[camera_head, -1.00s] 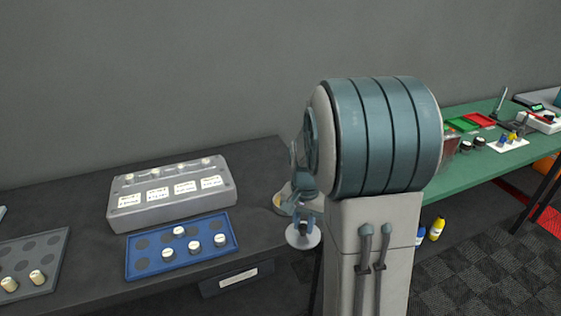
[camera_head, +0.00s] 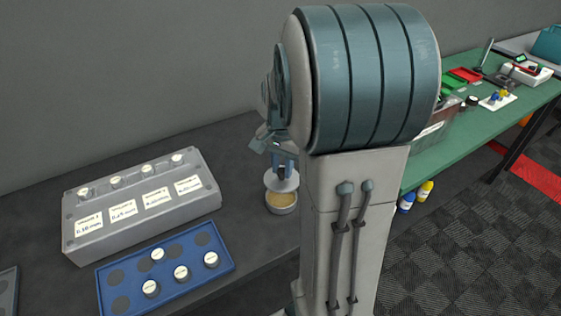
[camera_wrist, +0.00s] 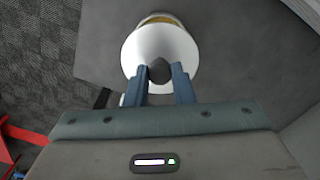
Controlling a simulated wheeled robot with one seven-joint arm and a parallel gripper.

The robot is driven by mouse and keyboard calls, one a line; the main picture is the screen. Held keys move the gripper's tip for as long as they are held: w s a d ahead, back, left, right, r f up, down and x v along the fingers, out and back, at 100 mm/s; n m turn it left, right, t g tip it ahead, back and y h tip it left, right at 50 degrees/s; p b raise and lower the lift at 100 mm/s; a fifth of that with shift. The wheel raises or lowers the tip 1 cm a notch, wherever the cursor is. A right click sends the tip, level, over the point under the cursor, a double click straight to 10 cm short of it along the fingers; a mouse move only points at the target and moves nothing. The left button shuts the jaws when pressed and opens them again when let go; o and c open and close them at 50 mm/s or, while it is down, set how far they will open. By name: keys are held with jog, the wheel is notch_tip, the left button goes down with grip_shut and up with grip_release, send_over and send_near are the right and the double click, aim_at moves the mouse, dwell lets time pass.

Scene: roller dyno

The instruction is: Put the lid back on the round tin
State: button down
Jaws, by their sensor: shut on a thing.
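The round tin (camera_head: 283,204) stands open on the dark table, with a tan inside showing. My gripper (camera_head: 284,168) is shut on the knob of the white round lid (camera_head: 281,182). The lid is held roughly level above the tin's far side in the head view, apart from it as far as I can see. In the wrist view, my gripper's blue fingers (camera_wrist: 160,85) close on the dark knob. The lid (camera_wrist: 160,48) hides most of the tin there, and only a tan and grey edge of the tin (camera_wrist: 162,18) shows beyond it.
A grey box with labels (camera_head: 140,205) and a blue tray (camera_head: 165,268) with several white-topped pieces are left of the tin. My arm covers the table to the right. A green table (camera_head: 450,135) stands beyond. Bare table surrounds the tin's left side.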

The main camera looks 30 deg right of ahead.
aim_at(281, 178)
jog(key=shift+f+b, duration=2.05)
jog(key=shift+f, duration=0.85)
jog(key=shift+a+f, duration=0.1)
jog(key=shift+f, duration=0.05)
jog(key=c, duration=0.7)
grip_release()
jog(key=shift+r+p, duration=3)
jog(key=shift+r, duration=0.55)
